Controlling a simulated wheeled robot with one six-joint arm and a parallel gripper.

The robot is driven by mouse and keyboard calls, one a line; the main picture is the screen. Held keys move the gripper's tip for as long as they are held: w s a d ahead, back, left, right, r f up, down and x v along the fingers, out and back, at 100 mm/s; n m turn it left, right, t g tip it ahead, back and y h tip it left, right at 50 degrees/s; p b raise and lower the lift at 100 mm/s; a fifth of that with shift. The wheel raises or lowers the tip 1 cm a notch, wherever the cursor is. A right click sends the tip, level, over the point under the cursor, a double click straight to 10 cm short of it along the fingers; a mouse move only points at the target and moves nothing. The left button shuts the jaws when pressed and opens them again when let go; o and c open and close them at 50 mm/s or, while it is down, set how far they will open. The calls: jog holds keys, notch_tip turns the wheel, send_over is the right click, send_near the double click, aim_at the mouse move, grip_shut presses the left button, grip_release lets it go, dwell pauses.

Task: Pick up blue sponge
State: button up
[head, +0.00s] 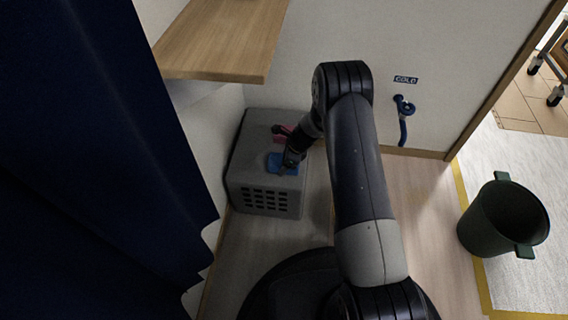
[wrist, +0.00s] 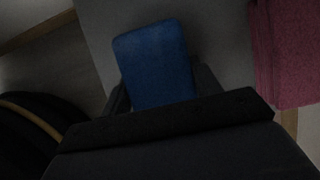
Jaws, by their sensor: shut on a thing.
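The blue sponge (head: 283,164) is on or just above the top of a grey crate-like box (head: 255,150) with a slotted front. In the wrist view the blue sponge (wrist: 155,62) stands between the fingers of my gripper (wrist: 163,88), which is shut on it. The fingers show at the sponge's left and right edges, and its lower part is hidden by the gripper body. In the head view my gripper (head: 290,165) reaches down at the sponge. I cannot tell whether the sponge still touches the box top.
A pink-red thing (wrist: 286,50) lies right of the sponge, also on the box in the head view (head: 279,139). A wooden shelf (head: 220,40) overhangs behind. A dark blue curtain (head: 90,170) hangs left. A green bucket (head: 502,218) stands right; the floor before it is clear.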

jog(key=shift+r+p, duration=2.25)
jog(key=shift+r, duration=2.9)
